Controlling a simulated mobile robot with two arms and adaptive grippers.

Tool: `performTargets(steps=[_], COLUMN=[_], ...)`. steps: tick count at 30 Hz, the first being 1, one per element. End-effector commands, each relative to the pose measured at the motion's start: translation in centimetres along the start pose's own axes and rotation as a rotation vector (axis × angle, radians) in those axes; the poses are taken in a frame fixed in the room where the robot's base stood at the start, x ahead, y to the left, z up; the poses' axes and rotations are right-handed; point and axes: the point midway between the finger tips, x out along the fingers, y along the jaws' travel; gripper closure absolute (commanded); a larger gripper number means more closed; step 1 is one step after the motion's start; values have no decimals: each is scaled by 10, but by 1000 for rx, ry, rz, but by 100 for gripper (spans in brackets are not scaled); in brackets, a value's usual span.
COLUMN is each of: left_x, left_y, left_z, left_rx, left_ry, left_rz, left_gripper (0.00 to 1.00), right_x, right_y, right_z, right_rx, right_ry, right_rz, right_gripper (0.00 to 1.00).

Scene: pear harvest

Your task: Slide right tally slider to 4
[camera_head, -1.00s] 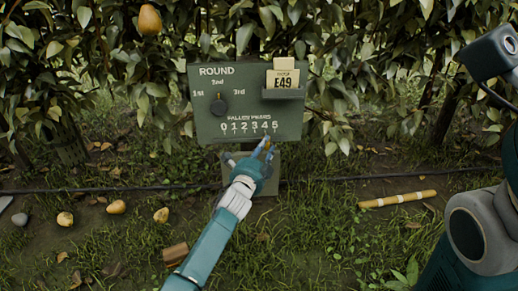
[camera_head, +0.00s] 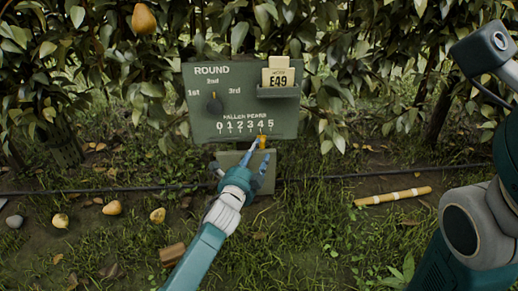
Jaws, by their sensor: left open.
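A green tally board (camera_head: 200,110) stands upright in front of the foliage. Its lower row is headed "Fallen pears" and numbered 0 to 5. A small orange-yellow slider (camera_head: 263,142) shows at the row's right end, just below the digits, near the 4 and 5; its exact mark is hard to tell. My left gripper (camera_head: 258,160) is just below and in front of the slider, open, its blue fingers pointing up at the board. Whether a finger touches the slider cannot be told. My right arm shows at the right edge, but its gripper is not in view.
The board also bears a dark round knob (camera_head: 214,103) and a card holder (camera_head: 278,92) with an E49 card. A hose (camera_head: 330,177) crosses behind. Pears (camera_head: 112,208) lie on the grass at left; a banded stick (camera_head: 392,197) lies at right.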

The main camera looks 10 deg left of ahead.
Motion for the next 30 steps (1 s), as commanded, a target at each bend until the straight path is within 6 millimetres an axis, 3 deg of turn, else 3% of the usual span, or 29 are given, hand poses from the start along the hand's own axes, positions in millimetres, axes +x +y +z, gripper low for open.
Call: performTargets(steps=[6,17,20,23,26,30], left_x=[-24,-28,-32,-45,-72,-127], left_y=[0,-1,-10,-42,-96,-185], left_z=[0,0,-6,-23,-50,-83], left_rx=[0,0,-23,-106,-256,-505], left_ry=[1,0,15,69,165,331], left_rz=[-1,-1,-17,-73,-167,-318], left_gripper=[56,56,56,56,56,56], right_x=[0,0,1,0,-4,-17], right_y=[0,0,1,6,13,21], right_z=[0,0,5,19,39,62], right_rx=[0,0,1,5,12,23], right_ry=[1,1,-10,-44,-98,-182], right_rz=[-1,-1,2,14,34,65], right_gripper=[60,60,60,60,60,60])
